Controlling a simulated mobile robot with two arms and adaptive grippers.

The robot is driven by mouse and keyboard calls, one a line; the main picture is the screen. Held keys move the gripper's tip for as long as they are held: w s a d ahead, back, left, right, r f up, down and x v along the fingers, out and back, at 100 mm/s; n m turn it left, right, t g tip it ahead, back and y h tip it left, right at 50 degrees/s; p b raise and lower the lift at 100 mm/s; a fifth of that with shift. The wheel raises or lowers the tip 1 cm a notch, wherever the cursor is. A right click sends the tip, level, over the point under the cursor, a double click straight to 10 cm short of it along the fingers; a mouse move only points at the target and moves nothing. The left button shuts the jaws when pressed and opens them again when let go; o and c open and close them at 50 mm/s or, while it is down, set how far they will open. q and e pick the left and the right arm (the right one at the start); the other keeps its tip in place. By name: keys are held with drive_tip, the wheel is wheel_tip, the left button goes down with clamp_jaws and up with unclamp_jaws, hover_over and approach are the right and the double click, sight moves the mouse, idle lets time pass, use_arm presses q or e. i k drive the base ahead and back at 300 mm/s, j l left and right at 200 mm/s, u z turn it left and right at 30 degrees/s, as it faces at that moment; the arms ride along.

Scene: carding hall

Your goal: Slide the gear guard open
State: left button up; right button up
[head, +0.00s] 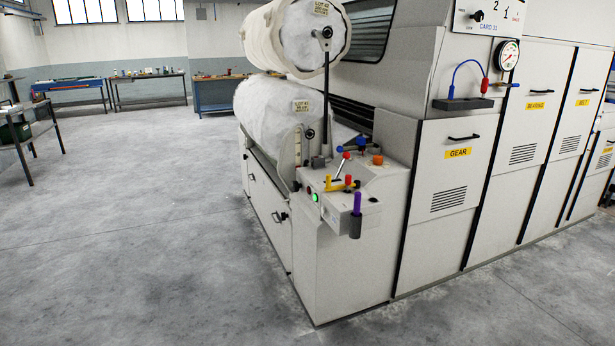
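The gear guard (447,190) is a pale panel on the side of the carding machine, with a yellow label reading GEAR (458,153), a dark handle (463,138) near its top and a vent grille below. Dark vertical strips run along both its sides. The panel looks shut, flush with the panels beside it. Neither of my grippers is in the head view.
A control box (352,200) with coloured levers and a purple-handled item juts out left of the guard. Similar panels labelled BEARING (536,105) and BELT (583,102) stand to its right. Open grey floor (130,240) lies left; workbenches (150,77) stand at the back.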

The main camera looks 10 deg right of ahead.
sight(452, 161)
drive_tip(key=i+l+z, duration=0.2)
drive_tip(key=i+z, duration=0.25)
drive_tip(key=i+l+z, duration=0.1)
drive_tip(key=i+z, duration=0.25)
drive_tip(key=z, duration=0.15)
drive_tip(key=i+z, duration=0.45)
drive_tip(key=i+j+z, duration=0.25)
drive_tip(key=z, duration=0.2)
drive_tip(key=i+l, duration=0.2)
drive_tip(key=i, duration=0.35)
drive_tip(key=i+l+z, duration=0.15)
drive_tip(key=i, duration=0.4)
drive_tip(key=i+l, duration=0.15)
drive_tip(key=i, duration=0.4)
drive_tip(key=z, duration=0.05)
